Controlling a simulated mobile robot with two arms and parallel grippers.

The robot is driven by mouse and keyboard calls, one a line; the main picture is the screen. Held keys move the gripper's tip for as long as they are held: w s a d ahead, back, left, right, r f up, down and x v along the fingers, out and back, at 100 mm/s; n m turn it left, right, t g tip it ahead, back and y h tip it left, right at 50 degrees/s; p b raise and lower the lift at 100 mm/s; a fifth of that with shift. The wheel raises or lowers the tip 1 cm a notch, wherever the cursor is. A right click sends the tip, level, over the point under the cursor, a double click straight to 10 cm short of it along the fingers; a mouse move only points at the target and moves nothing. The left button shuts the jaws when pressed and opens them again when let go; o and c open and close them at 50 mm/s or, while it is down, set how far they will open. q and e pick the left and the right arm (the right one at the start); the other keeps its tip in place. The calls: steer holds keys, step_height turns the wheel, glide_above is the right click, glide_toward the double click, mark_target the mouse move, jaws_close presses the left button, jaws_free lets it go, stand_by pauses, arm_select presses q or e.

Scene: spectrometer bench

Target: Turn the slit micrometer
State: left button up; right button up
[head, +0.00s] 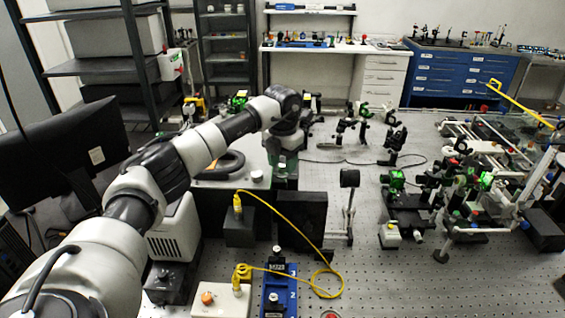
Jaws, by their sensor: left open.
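My left arm reaches in from the left, and its wrist bends down over the back part of the bench. My left gripper (285,178) points down at the right end of a low white-topped instrument (228,184) with dark sides. The gripper is open; its fingertips are small and hard to make out against the dark parts behind. A small pale round knob (257,176) is on the instrument's top, just left of the gripper and apart from it. I cannot clearly pick out the slit micrometer; it may be hidden by the wrist or gripper. My right gripper is not in view.
A black upright box (302,222) and a dark block (239,230) with a yellow cable (290,224) stand in front of the instrument. A black post-mounted plate (349,178) is to the right. Optics assemblies crowd the right side. Bare perforated bench (385,285) lies front right.

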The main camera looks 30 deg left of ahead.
mark_target(282, 165)
arm_select(q)
step_height(282, 165, up, 10)
steer(key=b, duration=0.2)
steer(key=shift+r+b, duration=0.25)
steer(key=shift+b, duration=0.05)
steer(key=shift+f, duration=0.1)
